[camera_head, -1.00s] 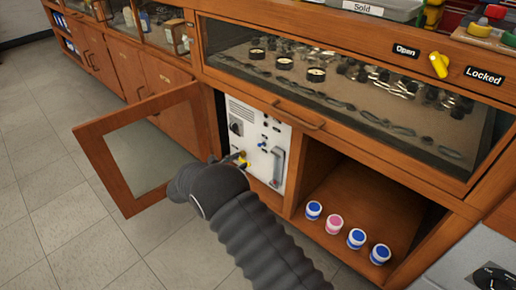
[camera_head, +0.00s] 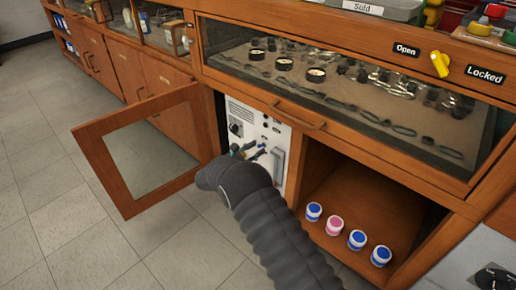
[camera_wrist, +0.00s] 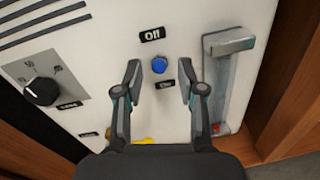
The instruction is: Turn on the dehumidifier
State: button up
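The dehumidifier appears to be the white-fronted unit (camera_head: 241,112) inside the open wooden cabinet. In the wrist view its panel (camera_wrist: 105,40) has a blue button or switch (camera_wrist: 159,65), with an "Off" label (camera_wrist: 152,34) above it and a smaller label (camera_wrist: 165,85), apparently "On", below. A black dial (camera_wrist: 41,91) is at left and a grey lever handle (camera_wrist: 227,42) at right. My gripper (camera_wrist: 159,69) is open and empty, its fingertips either side of the blue button. I cannot tell whether they touch the panel. A yellow part (camera_wrist: 146,141) is partly hidden below my gripper.
An open glazed cabinet door (camera_head: 147,150) stands left of my gripper. Right of the unit, an open shelf (camera_head: 345,200) holds blue-lidded and pink-lidded jars (camera_head: 335,223). A glass-fronted display case (camera_head: 340,90) is above. Clear tiled floor (camera_head: 60,220) is at left.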

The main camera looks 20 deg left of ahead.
jog(key=shift+x, duration=0.85)
grip_shut()
jog(key=shift+f, duration=0.1)
jog(key=shift+w+d+f+m+t+h+b, duration=0.1)
jog(key=shift+f+m+t+h+b, duration=0.15)
jog(key=shift+f+t+h+b, duration=0.6)
jog(key=shift+a+f+m+t+h+b, duration=0.1)
jog(key=shift+f+m+t+h+b, duration=0.15)
jog(key=shift+t+h, duration=1.05)
jog(key=shift+w+d+f+m+t+h+b, duration=0.15)
jog(key=shift+f+t+h+b, duration=0.35)
jog(key=shift+t, duration=1.25)
jog(key=shift+s, duration=0.1)
